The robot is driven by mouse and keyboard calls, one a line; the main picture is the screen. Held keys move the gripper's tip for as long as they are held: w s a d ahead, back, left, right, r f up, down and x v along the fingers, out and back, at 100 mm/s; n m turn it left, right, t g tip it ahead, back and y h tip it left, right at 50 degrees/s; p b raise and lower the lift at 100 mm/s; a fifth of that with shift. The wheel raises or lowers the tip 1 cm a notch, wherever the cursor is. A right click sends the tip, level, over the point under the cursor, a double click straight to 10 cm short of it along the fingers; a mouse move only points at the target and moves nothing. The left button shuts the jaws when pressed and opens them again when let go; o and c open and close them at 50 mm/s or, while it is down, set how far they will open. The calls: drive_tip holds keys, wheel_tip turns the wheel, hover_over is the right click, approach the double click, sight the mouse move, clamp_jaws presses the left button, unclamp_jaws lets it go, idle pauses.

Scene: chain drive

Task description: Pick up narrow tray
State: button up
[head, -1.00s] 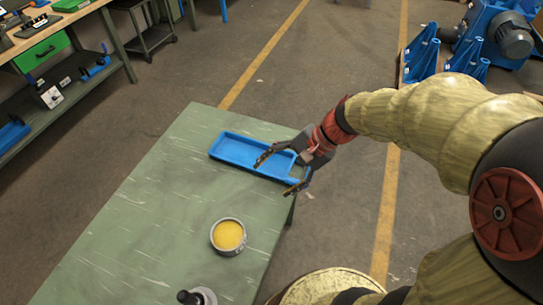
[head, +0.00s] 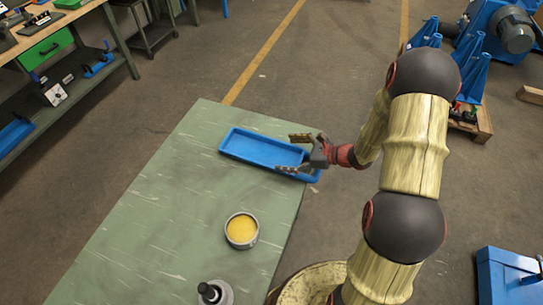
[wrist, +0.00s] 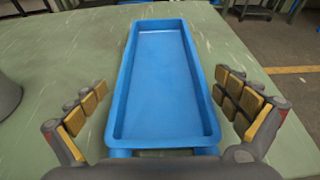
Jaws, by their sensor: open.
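The narrow tray is a long, shallow blue tray (head: 255,147) lying flat on the far end of the green table. It looks empty. In the wrist view the tray (wrist: 165,85) runs away from me, with its near end between my fingers. My gripper (head: 297,153) is at the tray's right end, over or around it. In the wrist view my gripper (wrist: 163,112) is open, with one finger on each side of the tray and a visible gap on both sides. The tray's nearest edge is partly hidden by the gripper body.
A grey tin with yellow contents (head: 241,231) stands on the green table (head: 165,200) nearer to me. A grey object with a black knob (head: 213,293) is at the table's near edge. A workbench (head: 60,90) is at the left. A blue box (head: 508,277) is at the lower right.

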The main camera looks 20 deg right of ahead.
sight(272, 157)
drive_tip(key=b+x, duration=0.1)
drive_tip(key=x, duration=0.2)
drive_tip(key=b+x, duration=0.1)
drive_tip(key=x, duration=0.2)
drive_tip(key=shift+d+f, duration=0.1)
drive_tip(key=shift+f, duration=0.25)
drive_tip(key=shift+c, duration=1.2)
drive_tip(key=c, duration=1.5)
drive_tip(key=shift+r, duration=0.2)
drive_tip(key=shift+c, duration=0.5)
